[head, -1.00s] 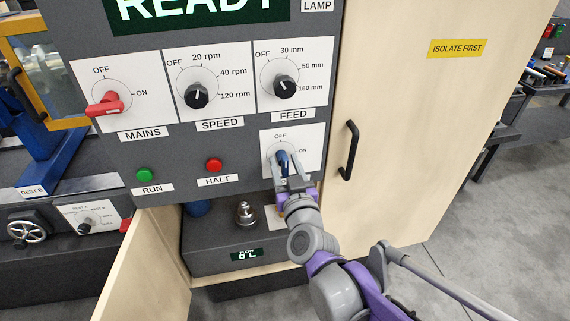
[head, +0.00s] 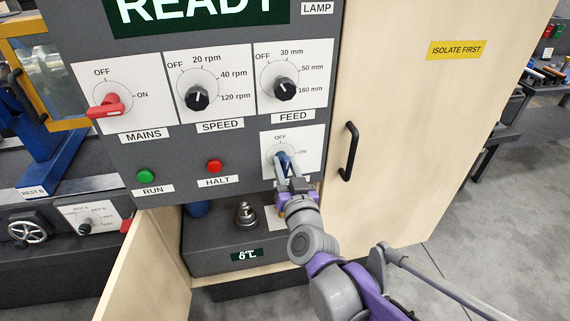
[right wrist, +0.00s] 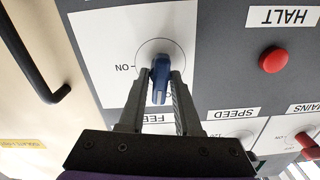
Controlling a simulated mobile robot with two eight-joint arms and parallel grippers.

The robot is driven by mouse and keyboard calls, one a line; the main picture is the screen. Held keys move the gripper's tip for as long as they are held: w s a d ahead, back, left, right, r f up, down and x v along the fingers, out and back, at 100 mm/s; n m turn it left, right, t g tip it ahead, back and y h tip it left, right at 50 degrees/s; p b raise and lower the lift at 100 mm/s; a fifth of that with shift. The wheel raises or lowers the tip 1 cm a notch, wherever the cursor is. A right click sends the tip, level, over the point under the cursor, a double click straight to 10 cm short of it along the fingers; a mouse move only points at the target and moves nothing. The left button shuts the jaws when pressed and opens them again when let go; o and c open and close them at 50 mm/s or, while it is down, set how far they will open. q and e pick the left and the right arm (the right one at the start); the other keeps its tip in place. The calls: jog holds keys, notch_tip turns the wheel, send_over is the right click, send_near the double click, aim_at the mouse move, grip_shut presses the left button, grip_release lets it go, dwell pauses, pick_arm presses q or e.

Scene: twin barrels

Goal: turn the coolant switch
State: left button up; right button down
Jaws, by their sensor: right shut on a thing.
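The coolant switch is a blue handle (head: 283,158) on a round dial on a white plate, marked OFF at the top and ON at the right. The handle stands about upright, in line with the OFF mark. In the right wrist view, which is upside down, the blue handle (right wrist: 160,76) sits between my fingers. My right gripper (head: 286,166) is shut on it, one finger on each side; the gripper (right wrist: 162,84) also shows in the wrist view. The plate's lower part and any name label are hidden behind my gripper. My left gripper is out of view.
Above are the SPEED knob (head: 197,98) and FEED knob (head: 285,89). The red MAINS switch (head: 106,107), green RUN button (head: 145,175) and red HALT button (head: 214,165) are to the left. A black door handle (head: 349,151) stands close on the right.

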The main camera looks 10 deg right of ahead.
jog(key=m+p, duration=0.1)
jog(key=m, duration=0.3)
jog(key=shift+d+m, duration=0.1)
jog(key=shift+m, duration=0.2)
jog(key=m+p, duration=0.1)
jog(key=m, duration=0.2)
jog(key=shift+d+m, duration=0.1)
jog(key=shift+m, duration=0.2)
jog(key=m+p, duration=0.1)
jog(key=m, duration=0.3)
jog(key=shift+f, duration=0.1)
jog(key=shift+f+m+p, duration=0.1)
jog(key=shift+m+p, duration=0.6)
jog(key=shift+m, duration=1.4)
jog(key=c, duration=0.8)
grip_release()
